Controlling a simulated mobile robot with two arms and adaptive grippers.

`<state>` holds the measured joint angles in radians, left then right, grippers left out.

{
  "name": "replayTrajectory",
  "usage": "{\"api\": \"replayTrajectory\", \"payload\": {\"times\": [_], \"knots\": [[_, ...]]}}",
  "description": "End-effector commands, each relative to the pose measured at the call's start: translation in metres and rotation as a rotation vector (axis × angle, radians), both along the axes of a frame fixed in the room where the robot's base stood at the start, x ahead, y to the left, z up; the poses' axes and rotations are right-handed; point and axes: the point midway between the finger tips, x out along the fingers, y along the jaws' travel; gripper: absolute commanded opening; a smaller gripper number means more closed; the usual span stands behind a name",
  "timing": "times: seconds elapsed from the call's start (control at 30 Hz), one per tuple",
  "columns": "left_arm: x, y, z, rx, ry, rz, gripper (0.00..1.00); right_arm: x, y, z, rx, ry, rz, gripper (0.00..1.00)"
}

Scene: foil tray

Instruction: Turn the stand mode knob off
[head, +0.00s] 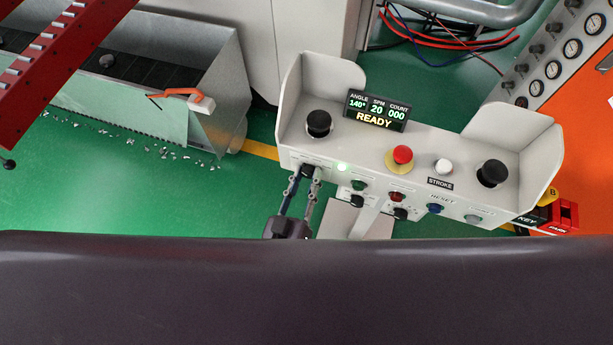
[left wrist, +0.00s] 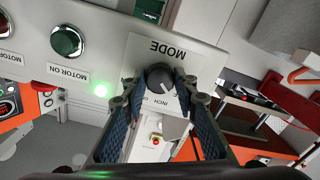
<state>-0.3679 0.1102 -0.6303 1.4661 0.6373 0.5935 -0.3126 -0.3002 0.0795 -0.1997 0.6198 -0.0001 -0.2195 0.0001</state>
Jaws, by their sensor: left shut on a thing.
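The mode knob (left wrist: 160,76) is a small black rotary knob under the upside-down word MODE on a grey plate in the left wrist view. A white mark on it points to the lower right there. Part of the lettering around it is hidden by the fingers. In the head view the dark knob (head: 309,169) is on the front left of the white control stand (head: 357,150). My left gripper (head: 305,181) is shut on the knob, with one blue-padded finger on each side; it also shows in the left wrist view (left wrist: 158,88). My right gripper is not in view.
A lit green lamp (head: 342,167) is beside the knob. The display (head: 376,110) reads READY. A red emergency button (head: 402,155), a white button (head: 443,167) and two black palm buttons are on top. Raised side guards flank the stand. Several coloured buttons line its front.

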Motion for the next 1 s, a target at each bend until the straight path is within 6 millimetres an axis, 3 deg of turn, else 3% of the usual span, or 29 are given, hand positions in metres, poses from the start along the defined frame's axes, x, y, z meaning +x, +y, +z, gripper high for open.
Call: {"api": "replayTrajectory", "payload": {"times": [0.4, 0.93, 0.97, 1.0], "knots": [[-0.0005, 0.0006, -0.0009, -0.184, 0.061, 0.0, 0.03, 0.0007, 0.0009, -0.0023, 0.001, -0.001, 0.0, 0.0], [-0.0006, 0.0006, -0.0009, -0.212, 0.071, 0.0, 0.03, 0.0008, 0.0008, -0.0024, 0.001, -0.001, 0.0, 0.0], [-0.0006, 0.0006, -0.0009, -0.212, 0.071, 0.0, 0.28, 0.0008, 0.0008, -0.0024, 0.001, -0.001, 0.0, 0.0], [-0.0006, 0.0005, -0.0009, -0.212, 0.071, 0.0, 0.32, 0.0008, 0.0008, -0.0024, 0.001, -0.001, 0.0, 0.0]]}}
